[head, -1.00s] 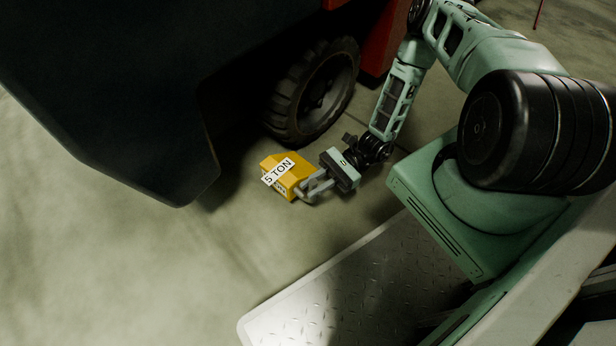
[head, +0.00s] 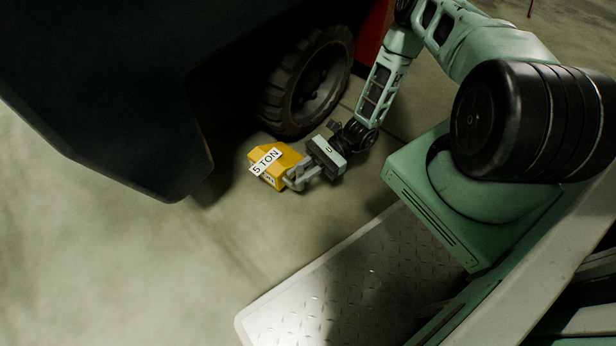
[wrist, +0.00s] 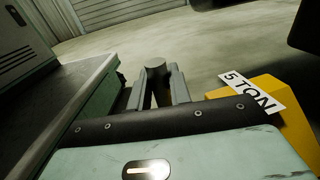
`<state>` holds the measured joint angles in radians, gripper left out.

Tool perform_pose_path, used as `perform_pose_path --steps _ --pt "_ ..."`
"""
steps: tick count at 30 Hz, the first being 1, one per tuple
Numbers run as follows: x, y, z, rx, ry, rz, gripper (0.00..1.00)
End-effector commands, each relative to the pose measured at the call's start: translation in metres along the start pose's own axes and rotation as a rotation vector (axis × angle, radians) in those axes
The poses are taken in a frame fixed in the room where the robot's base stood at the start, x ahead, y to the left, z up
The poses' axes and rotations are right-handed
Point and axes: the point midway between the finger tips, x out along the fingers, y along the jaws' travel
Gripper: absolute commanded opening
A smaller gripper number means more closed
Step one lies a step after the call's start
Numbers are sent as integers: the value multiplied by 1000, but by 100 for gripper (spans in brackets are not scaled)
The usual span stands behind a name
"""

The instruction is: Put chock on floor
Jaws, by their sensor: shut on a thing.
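The chock (head: 270,162) is a yellow block with a white "5 TON" label, in front of the vehicle's wheel in the head view. My gripper (head: 294,180) is shut on the chock at its right side. In the wrist view the chock (wrist: 281,121) shows at the right edge, partly hidden behind the gripper body; the fingers (wrist: 159,88) show at the centre. I cannot tell whether the chock's underside touches the floor (head: 130,240).
A dark vehicle with a black tyre (head: 308,82) stands just behind the chock, and its dark body (head: 110,90) overhangs on the left. My own base plate is at lower right. Open concrete floor lies at lower left. A shutter (wrist: 110,12) shows in the wrist view.

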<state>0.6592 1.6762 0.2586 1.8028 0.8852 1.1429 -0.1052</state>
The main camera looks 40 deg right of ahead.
Motion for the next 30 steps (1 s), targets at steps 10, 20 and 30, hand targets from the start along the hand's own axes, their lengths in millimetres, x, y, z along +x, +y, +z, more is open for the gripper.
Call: perform_pose_path --steps 10,20,30 --pt "7 -34 -11 -6 -3 0 0" --pt "14 -65 -20 -6 -3 1 0" --pt "20 -96 -28 -6 -4 1 0"
